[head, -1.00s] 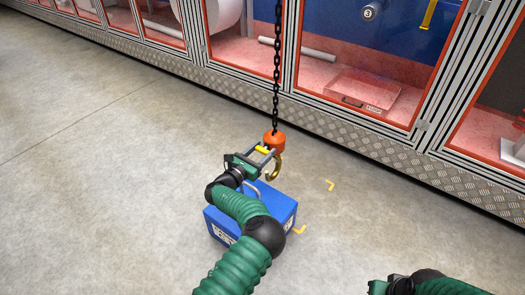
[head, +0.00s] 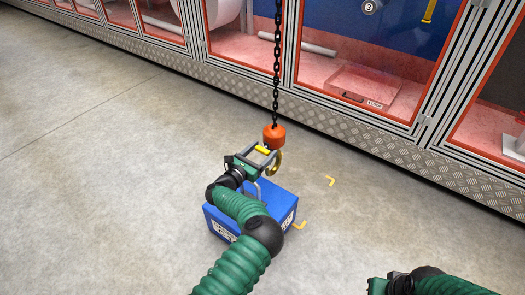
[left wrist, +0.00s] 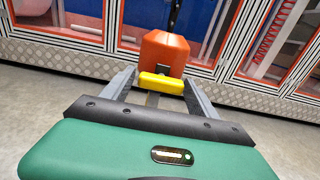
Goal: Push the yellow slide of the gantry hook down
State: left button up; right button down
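The gantry hook hangs on a dark chain. It has an orange block (head: 274,135), a brass-coloured hook (head: 275,164) below it, and a yellow slide (head: 262,150). In the left wrist view the yellow slide (left wrist: 162,83) lies crosswise just below the orange block (left wrist: 164,52). My left gripper (head: 268,156) is open, its grey fingers on either side of the slide; I cannot tell whether they touch it.
A blue box (head: 279,203) with a grey handle stands on the floor below the hook, partly behind my left arm. Yellow corner marks (head: 330,181) lie beside it. Glazed cabinets with a metal kick plate (head: 350,129) run along the back. The floor at left is clear.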

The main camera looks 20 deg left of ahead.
pick_arm(q)
jog(key=shift+o, duration=0.5)
jog(key=shift+r, duration=0.1)
jog(key=shift+s+a+r+p, duration=0.1)
jog(key=shift+s+p, duration=0.2)
jog(key=shift+p, duration=0.05)
jog(key=p+v, duration=0.7)
jog(key=v, duration=0.9)
jog(key=shift+p, duration=0.3)
jog(key=shift+s, duration=0.1)
